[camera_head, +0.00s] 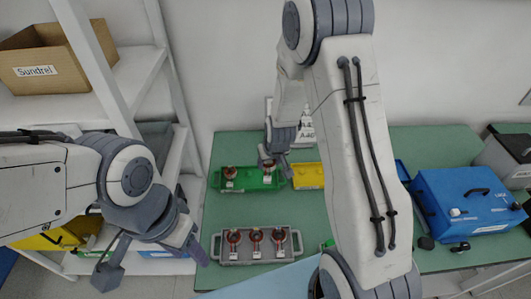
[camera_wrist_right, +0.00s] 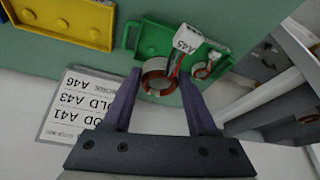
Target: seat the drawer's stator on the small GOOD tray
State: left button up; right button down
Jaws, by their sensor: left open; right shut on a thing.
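The small green tray (camera_head: 250,186) lies at the back left of the green table and also shows in the right wrist view (camera_wrist_right: 149,36). One copper-wound stator (camera_head: 230,173) stands in its left part. My right gripper (camera_head: 270,160) is shut on a second stator (camera_wrist_right: 158,80) with a white tag reading A45, over the tray's right part. I cannot tell whether this stator touches the tray. My left gripper (camera_head: 151,264) is open and empty at the lower left, in front of the shelf. No open drawer can be made out.
A grey tray (camera_head: 230,258) with three stators lies nearer on the table. A yellow tray (camera_head: 308,176) lies beside the green one. A card (camera_wrist_right: 77,105) listing A41, A43 and A46 is by the wall. A blue case (camera_head: 465,200) stands right; white shelving (camera_head: 125,82) stands left.

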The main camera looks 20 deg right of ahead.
jog(key=w+f+b, duration=0.1)
jog(key=w+f, duration=0.1)
jog(key=w+d+f, duration=0.1)
jog(key=w+f, duration=0.1)
jog(key=w, duration=0.1)
jog(key=w+d+f+b, duration=0.1)
jog(key=w+f, duration=0.1)
jog(key=w, duration=0.1)
jog(key=shift+w+d+b, duration=0.25)
jog(key=shift+b, duration=0.05)
jog(key=shift+s+f+b, duration=0.1)
jog(key=shift+f+b, duration=2)
jog(key=shift+f, duration=0.2)
jog(key=shift+s, duration=0.1)
jog(key=shift+f+b, duration=0.1)
jog(key=shift+b, duration=0.25)
jog(key=shift+f+b, duration=0.95)
jog(key=shift+f+b, duration=0.25)
jog(key=shift+b, duration=0.05)
